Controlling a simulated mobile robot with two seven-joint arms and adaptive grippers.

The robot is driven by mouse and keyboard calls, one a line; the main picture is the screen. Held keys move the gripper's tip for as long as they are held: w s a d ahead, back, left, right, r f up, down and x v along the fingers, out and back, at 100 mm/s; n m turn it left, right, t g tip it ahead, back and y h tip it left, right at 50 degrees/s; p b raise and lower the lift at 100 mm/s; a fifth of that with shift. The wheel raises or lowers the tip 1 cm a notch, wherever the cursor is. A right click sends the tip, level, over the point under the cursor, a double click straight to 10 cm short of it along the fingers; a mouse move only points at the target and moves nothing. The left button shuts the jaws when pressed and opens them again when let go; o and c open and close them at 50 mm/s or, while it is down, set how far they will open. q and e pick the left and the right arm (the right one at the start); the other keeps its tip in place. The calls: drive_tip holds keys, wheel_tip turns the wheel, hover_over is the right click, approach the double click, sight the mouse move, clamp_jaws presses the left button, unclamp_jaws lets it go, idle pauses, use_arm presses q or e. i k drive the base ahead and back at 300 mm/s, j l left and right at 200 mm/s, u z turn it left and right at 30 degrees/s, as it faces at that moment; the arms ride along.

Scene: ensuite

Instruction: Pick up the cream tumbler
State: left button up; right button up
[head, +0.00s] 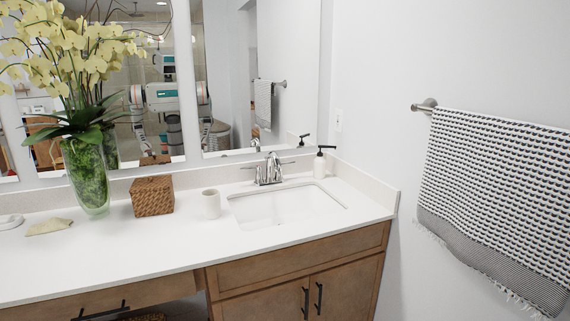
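The cream tumbler (211,204) stands upright on the white vanity counter (150,248). It is just left of the sink basin and right of a woven box, apart from both. Its open top shows and nothing covers it. Neither of my grippers shows directly in the head view. My robot body appears only as a small reflection in the mirror, where the grippers' state cannot be made out.
A woven box (152,196), a glass vase of yellow orchids (86,175), a sink (285,206), a chrome faucet (267,170) and a soap dispenser (320,163) stand around. A towel (495,205) hangs at right. The counter front is clear.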

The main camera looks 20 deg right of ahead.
sight(211, 197)
drive_tip(key=i+l, duration=0.25)
drive_tip(key=i, duration=0.2)
drive_tip(key=z, duration=0.4)
drive_tip(key=i+z, duration=0.15)
drive_tip(key=z, duration=0.6)
drive_tip(key=i, duration=0.05)
